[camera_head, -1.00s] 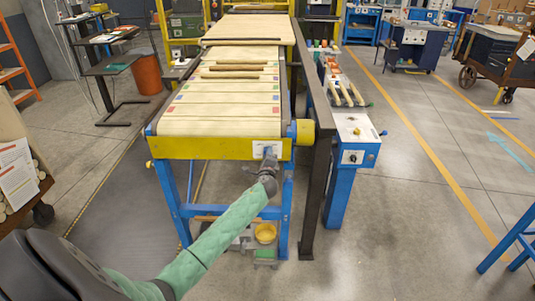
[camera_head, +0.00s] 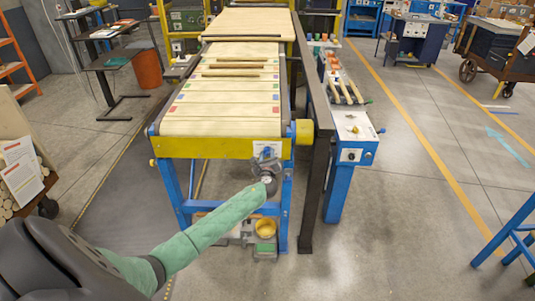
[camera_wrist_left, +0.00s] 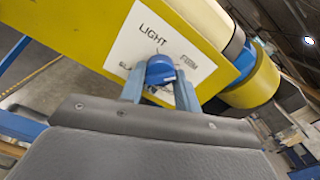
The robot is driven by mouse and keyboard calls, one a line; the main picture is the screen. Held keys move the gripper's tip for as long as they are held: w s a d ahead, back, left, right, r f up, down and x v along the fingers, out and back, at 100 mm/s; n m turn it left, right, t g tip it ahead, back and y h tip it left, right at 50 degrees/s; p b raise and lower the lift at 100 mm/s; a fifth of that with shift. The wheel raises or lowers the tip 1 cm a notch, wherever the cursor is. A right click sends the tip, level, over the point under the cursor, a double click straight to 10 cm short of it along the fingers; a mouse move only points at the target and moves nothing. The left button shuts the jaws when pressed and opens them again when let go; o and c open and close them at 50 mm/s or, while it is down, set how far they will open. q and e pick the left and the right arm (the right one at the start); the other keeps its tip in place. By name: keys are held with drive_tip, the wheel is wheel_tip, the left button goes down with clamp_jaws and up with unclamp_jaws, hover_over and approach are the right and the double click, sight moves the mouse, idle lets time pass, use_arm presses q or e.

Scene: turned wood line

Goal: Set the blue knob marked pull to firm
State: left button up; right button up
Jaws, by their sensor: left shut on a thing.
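The blue knob (camera_wrist_left: 160,70) sits on a white label plate (camera_wrist_left: 140,44) on the yellow end beam of the conveyor. The plate reads LIGHT at the top and FIRM at the right; a word at the left is partly hidden. A mark on the knob is too small to read surely. My left gripper (camera_wrist_left: 160,88) is shut on the knob, with one finger on each side of it. In the head view my left gripper (camera_head: 267,158) covers the knob in front of the plate. My right gripper is not in view.
The conveyor (camera_head: 222,120) carries pale boards with coloured marks and several wooden sticks. A yellow roller end (camera_head: 304,131) and a dark post (camera_head: 317,180) stand just right of the knob. A blue control stand (camera_head: 350,155) is farther right.

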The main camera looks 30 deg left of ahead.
use_arm(q)
drive_tip(key=shift+f+m, duration=0.1)
drive_tip(key=shift+m, duration=0.3)
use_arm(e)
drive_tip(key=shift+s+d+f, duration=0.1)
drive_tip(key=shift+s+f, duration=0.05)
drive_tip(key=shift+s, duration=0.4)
use_arm(q)
drive_tip(key=o, duration=1)
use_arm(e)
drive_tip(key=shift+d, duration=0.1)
use_arm(q)
drive_tip(key=shift+b+v, duration=1.2)
drive_tip(key=shift+v, duration=2.75)
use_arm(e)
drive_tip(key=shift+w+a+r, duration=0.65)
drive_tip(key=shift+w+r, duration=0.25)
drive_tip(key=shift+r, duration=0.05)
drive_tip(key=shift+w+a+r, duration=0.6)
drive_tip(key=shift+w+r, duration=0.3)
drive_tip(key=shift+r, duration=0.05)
